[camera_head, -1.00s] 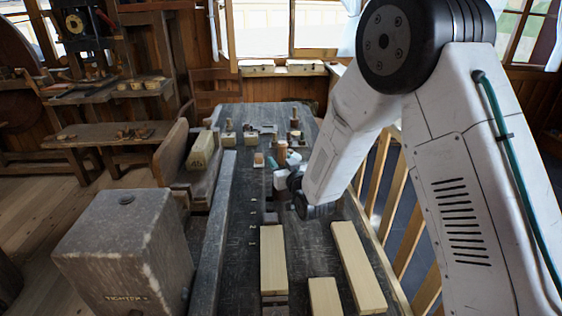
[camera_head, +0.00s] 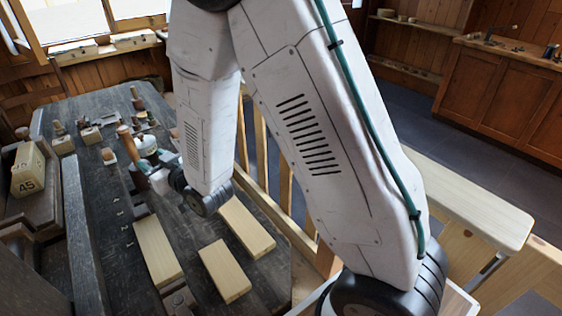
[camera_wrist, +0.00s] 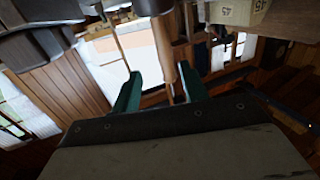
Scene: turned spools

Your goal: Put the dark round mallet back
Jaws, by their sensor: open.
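The mallet stands with its brown wooden handle (camera_head: 127,142) upright on the dark bench, and my arm partly hides it. In the wrist view, which is upside down, the handle (camera_wrist: 163,48) hangs from a dark round head (camera_wrist: 152,6) at the top edge. My gripper (camera_head: 148,152) is at the handle from the right in the head view. Its green fingers are apart in the wrist view (camera_wrist: 160,72), with the handle showing in the gap. I cannot tell whether the handle is fully between the fingertips or just beyond them.
Several pale boards (camera_head: 158,252) lie on the near bench (camera_head: 95,225). Small spools and blocks (camera_head: 91,135) stand farther back. A wooden block marked 45 (camera_head: 28,170) sits at the left. A wooden railing (camera_head: 285,180) runs along the bench's right side. A cabinet (camera_head: 500,90) stands far right.

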